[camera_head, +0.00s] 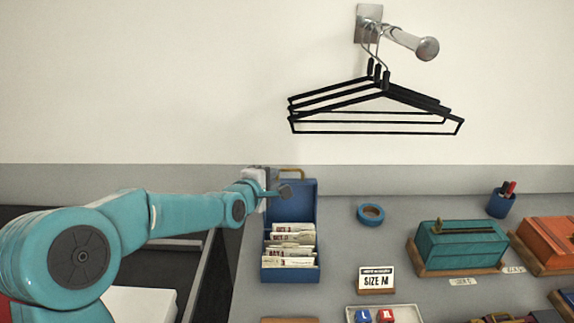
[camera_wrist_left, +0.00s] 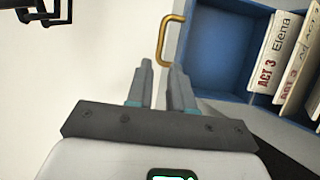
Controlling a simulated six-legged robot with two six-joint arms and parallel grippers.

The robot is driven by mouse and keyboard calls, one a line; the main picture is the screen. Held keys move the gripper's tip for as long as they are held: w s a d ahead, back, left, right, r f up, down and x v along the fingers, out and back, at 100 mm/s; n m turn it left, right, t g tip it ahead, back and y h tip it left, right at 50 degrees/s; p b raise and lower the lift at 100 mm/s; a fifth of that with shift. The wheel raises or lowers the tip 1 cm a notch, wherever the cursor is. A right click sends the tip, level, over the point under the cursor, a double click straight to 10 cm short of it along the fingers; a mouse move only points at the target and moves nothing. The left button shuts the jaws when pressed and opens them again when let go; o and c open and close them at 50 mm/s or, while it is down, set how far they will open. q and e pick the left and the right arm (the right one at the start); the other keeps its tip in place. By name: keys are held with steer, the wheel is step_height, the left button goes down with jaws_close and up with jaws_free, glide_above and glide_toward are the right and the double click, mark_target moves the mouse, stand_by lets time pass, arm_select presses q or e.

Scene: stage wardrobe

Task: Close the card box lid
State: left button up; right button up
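The blue card box (camera_head: 290,274) stands on the grey counter, full of upright cards (camera_head: 290,238). Its blue lid (camera_head: 303,200) is open and stands up at the back, with a gold handle (camera_head: 290,172) on its top edge. My left gripper (camera_head: 281,191) is in front of the lid's upper left part. In the left wrist view, the left gripper's fingers (camera_wrist_left: 162,68) are apart with nothing visible between them. The handle (camera_wrist_left: 163,38) is just beyond the fingertips; whether they touch cannot be told. My right gripper is not in view.
Black hangers (camera_head: 375,105) hang from a wall peg. Right of the box are blue tape (camera_head: 370,214), a size sign (camera_head: 376,280), a teal box (camera_head: 460,246), an orange box (camera_head: 550,240) and a pen cup (camera_head: 501,203). A white tray (camera_head: 404,311) is in front.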

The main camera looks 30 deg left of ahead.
mark_target(286, 171)
arm_select(q)
steer(key=p+x, duration=0.2)
steer(key=x, duration=0.7)
steer(key=shift+w+d+p, duration=0.1)
steer(key=shift+w+p, duration=0.05)
steer(key=shift+p, duration=0.2)
jaws_close()
